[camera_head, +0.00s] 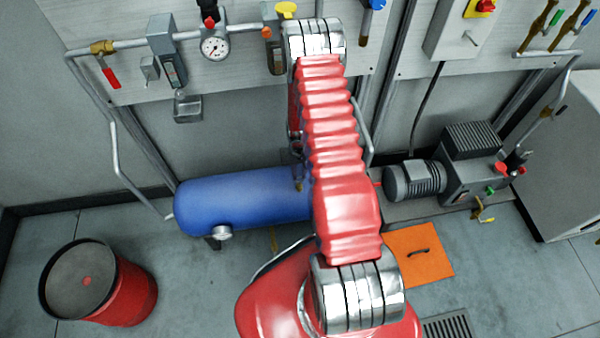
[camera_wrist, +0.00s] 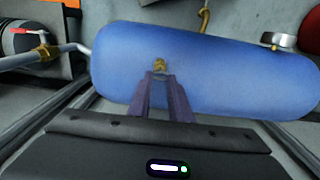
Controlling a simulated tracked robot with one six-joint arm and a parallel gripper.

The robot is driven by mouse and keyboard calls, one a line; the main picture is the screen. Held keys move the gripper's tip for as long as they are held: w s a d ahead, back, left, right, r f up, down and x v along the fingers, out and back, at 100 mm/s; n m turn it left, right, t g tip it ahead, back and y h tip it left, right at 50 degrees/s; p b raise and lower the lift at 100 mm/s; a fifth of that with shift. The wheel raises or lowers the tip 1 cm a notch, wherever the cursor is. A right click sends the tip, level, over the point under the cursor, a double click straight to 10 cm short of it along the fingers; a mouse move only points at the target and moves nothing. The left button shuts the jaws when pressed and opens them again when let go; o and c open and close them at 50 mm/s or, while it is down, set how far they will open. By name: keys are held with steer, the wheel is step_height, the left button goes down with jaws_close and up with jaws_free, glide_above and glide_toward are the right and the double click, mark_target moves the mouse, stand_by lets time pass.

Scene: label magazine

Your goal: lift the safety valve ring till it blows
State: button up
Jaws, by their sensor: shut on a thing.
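The blue air tank (camera_head: 245,201) lies on its side near the wall and fills much of the wrist view (camera_wrist: 225,70). A small brass safety valve (camera_wrist: 160,64) stands on the tank, right at the tips of my gripper (camera_wrist: 159,77). The two dark fingers are close together and shut on the valve's ring, which is mostly hidden between the tips. In the head view my red arm covers the middle of the scene and hides most of the gripper. I cannot tell how far the ring is lifted.
A motor-driven pump (camera_head: 455,170) stands right of the tank. A pressure gauge (camera_head: 214,47) and a red-handled valve (camera_head: 108,75) sit on pipes along the wall panel. A red drum (camera_head: 130,290) and an orange floor plate (camera_head: 416,255) are on the floor.

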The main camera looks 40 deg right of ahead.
jaws_close()
steer(key=shift+r, duration=0.7)
steer(key=o, duration=0.7)
jaws_free()
